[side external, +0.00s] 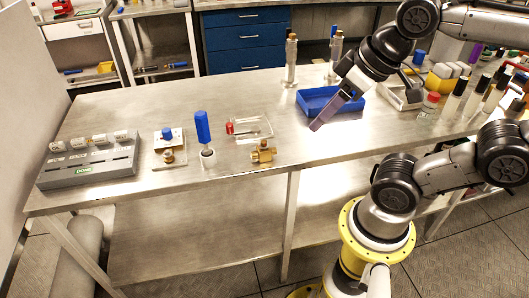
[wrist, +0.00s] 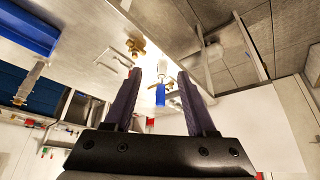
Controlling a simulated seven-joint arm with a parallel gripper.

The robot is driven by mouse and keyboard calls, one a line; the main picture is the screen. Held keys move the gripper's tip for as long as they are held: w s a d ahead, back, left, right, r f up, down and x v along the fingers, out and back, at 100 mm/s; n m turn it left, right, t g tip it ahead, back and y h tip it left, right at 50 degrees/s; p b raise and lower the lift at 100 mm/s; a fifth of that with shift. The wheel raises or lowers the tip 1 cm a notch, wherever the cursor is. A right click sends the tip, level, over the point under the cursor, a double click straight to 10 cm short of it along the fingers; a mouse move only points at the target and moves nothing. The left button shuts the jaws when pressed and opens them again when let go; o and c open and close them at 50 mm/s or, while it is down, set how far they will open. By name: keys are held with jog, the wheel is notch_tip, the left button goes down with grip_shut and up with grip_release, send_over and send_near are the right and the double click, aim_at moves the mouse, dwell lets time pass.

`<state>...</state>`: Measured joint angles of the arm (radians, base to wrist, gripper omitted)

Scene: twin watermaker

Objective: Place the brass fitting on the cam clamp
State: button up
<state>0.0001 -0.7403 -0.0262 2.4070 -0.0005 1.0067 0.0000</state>
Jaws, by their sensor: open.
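The brass fitting (side external: 263,152) lies on the metal bench near its front edge. It also shows beyond my left finger in the wrist view (wrist: 136,47). A small plate (side external: 158,157) with a blue knob and a brass part stands further left. A clear bracket (side external: 257,130) with a red end sits just behind the fitting. I cannot tell for sure which of these two is the cam clamp. My gripper (side external: 317,126) is over the bench, right of the fitting and in front of the blue tray. Its fingers (wrist: 160,73) are apart, with nothing held between them.
A blue-handled tool (side external: 203,127) stands upright between the plate and the bracket. A grey block (side external: 90,160) with several parts is at far left. The blue tray (side external: 347,110) is behind my gripper. Bottles (side external: 455,102) crowd the right end.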

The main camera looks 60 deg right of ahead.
notch_tip(320, 180, up, 2)
jog(key=t, duration=1.2)
send_over(266, 144)
jog(key=s, duration=0.4)
jog(key=f, duration=2.2)
jog(key=shift+w+d, duration=0.1)
jog(key=shift+w, duration=0.1)
jog(key=shift+w+f, duration=0.2)
jog(key=shift+w, duration=3.55)
jog(key=shift+c, duration=0.2)
grip_shut()
